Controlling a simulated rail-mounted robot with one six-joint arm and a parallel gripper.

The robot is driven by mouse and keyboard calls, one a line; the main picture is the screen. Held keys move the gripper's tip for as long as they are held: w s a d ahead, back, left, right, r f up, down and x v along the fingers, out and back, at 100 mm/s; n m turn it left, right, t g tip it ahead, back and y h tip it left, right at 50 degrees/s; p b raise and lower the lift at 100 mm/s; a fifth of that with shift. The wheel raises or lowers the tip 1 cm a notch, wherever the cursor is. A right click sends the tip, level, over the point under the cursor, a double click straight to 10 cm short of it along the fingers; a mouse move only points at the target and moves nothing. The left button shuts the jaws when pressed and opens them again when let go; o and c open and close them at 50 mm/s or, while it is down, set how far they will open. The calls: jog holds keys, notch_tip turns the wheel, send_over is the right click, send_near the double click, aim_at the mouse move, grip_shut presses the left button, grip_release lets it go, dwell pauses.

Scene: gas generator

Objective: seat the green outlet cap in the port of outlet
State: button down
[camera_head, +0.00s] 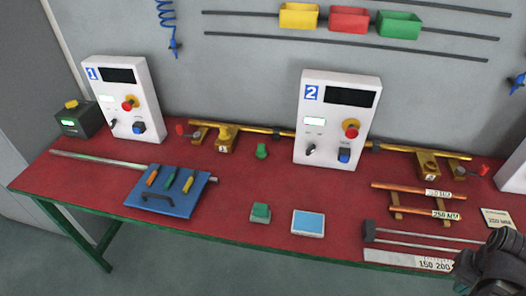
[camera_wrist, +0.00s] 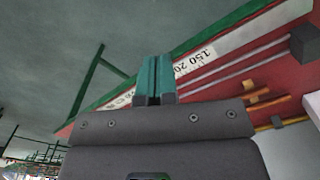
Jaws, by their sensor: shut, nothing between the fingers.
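A small green cap-like piece (camera_head: 262,151) stands on the red table behind its middle, left of the panel marked 2. A second green piece (camera_head: 260,212) on a grey base sits nearer the front edge. I cannot tell which is the outlet cap. Brass pipes with valve blocks run along the back, one block (camera_head: 226,138) at left and one (camera_head: 428,164) at right. The outlet's port cannot be made out. My gripper (camera_wrist: 154,80) is shut and empty, its teal fingers together. In the head view it is at the lower right, far from both green pieces.
Panels marked 1 (camera_head: 122,100) and 2 (camera_head: 337,120) stand at the back. A blue tool board (camera_head: 168,205), a blue-topped pad (camera_head: 308,223), copper pipes (camera_head: 410,190) and a ruler (camera_head: 400,259) lie on the table (camera_head: 225,230). The table's middle has some clear room.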

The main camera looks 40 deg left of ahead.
jog(key=c, duration=1.9)
grip_release()
jog(key=o, duration=1.3)
jog(key=shift+c, duration=0.2)
